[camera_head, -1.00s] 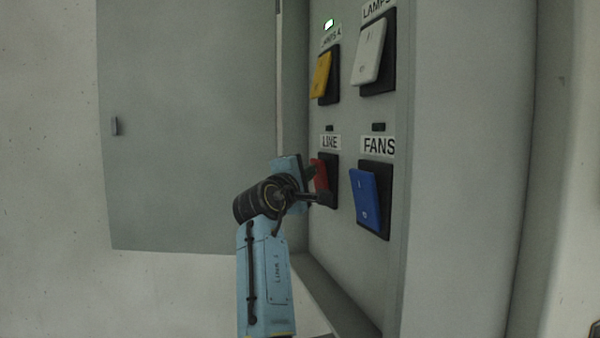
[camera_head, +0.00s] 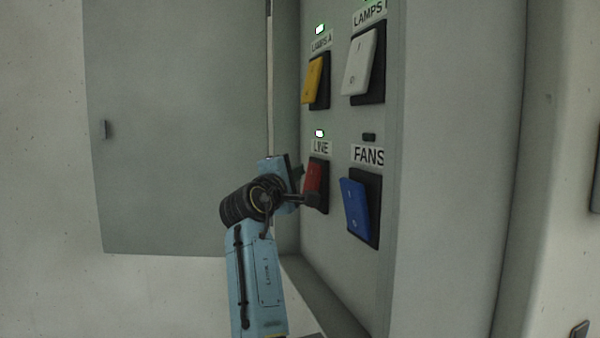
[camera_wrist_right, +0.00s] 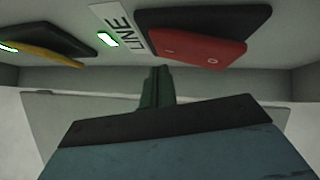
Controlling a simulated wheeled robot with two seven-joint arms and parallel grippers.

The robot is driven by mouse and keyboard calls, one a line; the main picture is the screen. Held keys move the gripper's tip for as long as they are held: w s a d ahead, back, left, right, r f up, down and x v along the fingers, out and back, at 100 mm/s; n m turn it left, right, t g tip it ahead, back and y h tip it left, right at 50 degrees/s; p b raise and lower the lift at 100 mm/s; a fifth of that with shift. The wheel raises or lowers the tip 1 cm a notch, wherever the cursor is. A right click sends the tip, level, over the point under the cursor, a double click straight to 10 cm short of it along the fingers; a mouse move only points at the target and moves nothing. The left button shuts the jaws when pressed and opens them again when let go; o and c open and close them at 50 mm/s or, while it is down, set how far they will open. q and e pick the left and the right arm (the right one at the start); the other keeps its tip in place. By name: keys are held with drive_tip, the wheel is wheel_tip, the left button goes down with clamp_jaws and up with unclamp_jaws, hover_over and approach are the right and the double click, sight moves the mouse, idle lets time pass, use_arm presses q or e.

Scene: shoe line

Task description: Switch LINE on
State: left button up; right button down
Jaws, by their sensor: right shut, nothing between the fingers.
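The red LINE rocker switch (camera_head: 313,178) sits in a black frame at the lower left of the panel, under the LINE label (camera_head: 320,148). The small lamp (camera_head: 319,133) above that label is lit green. In the right wrist view the red rocker (camera_wrist_right: 200,50), the label (camera_wrist_right: 123,28) and the lit lamp (camera_wrist_right: 108,40) also show. My right gripper (camera_head: 310,199) is shut and empty, at the lower part of the red rocker. Its shut fingers (camera_wrist_right: 157,75) point toward the panel; whether they touch the rocker cannot be told. My left gripper is out of view.
The yellow rocker (camera_head: 313,80) and the white rocker (camera_head: 360,62) are above, with lit green lamps. The blue FANS rocker (camera_head: 354,206) is close on the right, its lamp (camera_head: 369,137) dark. The open cabinet door (camera_head: 180,130) stands at the left.

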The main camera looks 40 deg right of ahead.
drive_tip(key=s+a+r+b, duration=0.2)
drive_tip(key=s+a, duration=0.1)
drive_tip(key=a, duration=0.8)
drive_tip(key=shift+s+r, duration=0.15)
drive_tip(key=shift+s, duration=0.25)
